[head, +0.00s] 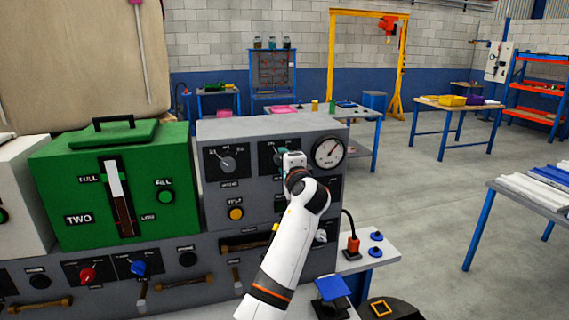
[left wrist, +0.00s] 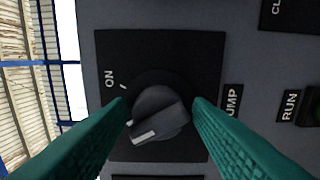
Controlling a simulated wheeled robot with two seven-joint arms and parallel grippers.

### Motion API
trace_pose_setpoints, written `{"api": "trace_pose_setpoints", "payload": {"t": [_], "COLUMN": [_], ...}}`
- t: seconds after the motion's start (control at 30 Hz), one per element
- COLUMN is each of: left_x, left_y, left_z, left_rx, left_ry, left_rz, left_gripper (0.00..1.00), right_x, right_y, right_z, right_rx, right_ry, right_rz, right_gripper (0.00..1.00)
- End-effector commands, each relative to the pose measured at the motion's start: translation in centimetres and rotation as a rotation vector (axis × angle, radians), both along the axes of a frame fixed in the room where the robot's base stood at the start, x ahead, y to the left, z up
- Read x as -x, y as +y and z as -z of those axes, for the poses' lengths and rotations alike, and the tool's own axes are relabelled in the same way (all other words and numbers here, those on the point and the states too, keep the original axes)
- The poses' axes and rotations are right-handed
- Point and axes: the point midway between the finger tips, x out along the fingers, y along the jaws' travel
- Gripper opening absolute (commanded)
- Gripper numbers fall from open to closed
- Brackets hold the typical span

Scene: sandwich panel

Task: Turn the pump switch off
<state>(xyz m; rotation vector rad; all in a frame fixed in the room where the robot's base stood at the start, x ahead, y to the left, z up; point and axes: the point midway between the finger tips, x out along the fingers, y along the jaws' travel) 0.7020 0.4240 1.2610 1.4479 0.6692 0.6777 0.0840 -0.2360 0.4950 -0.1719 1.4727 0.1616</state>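The pump switch is a dark rotary knob (left wrist: 158,112) on a black plate, seen close in the left wrist view. Its white pointer bar faces lower left in that view, away from the ON tick at upper left. Any label on the pointer's side is hidden behind a finger. My left gripper (left wrist: 162,106) has its two teal fingers apart, one on each side of the knob. They look open around it, with contact not clear. In the head view my left gripper (head: 283,148) is at the grey panel and its wrist covers most of the knob. My right gripper is not in view.
The grey panel (head: 215,195) also carries another dial (head: 228,163), a yellow button (head: 236,213) and a round gauge (head: 329,151) close right of my wrist. A green tank box (head: 75,210) stands to the left.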

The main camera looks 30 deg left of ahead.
Motion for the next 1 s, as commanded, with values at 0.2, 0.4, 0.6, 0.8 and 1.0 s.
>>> {"api": "trace_pose_setpoints", "payload": {"t": [0.2,0.4,0.6,0.8,1.0], "left_x": [0.0,0.2,2.2,5.0,7.0], "left_y": [0.0,-0.3,-2.6,-6.1,-8.3], "left_z": [0.0,0.0,0.3,0.3,0.2], "left_rx": [-0.001,-0.002,0.001,-0.001,0.0], "left_ry": [0.0,-0.001,-0.002,-0.002,-0.001], "left_rz": [0.0,0.001,0.003,0.004,0.002], "left_gripper": [0.57,0.57,0.57,0.57,0.57], "right_x": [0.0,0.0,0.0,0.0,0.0], "right_y": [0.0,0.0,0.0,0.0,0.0], "right_z": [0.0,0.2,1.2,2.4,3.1], "right_rx": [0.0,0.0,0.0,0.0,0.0], "right_ry": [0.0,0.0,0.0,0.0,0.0], "right_rz": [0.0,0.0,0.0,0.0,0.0], "right_gripper": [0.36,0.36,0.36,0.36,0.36]}}
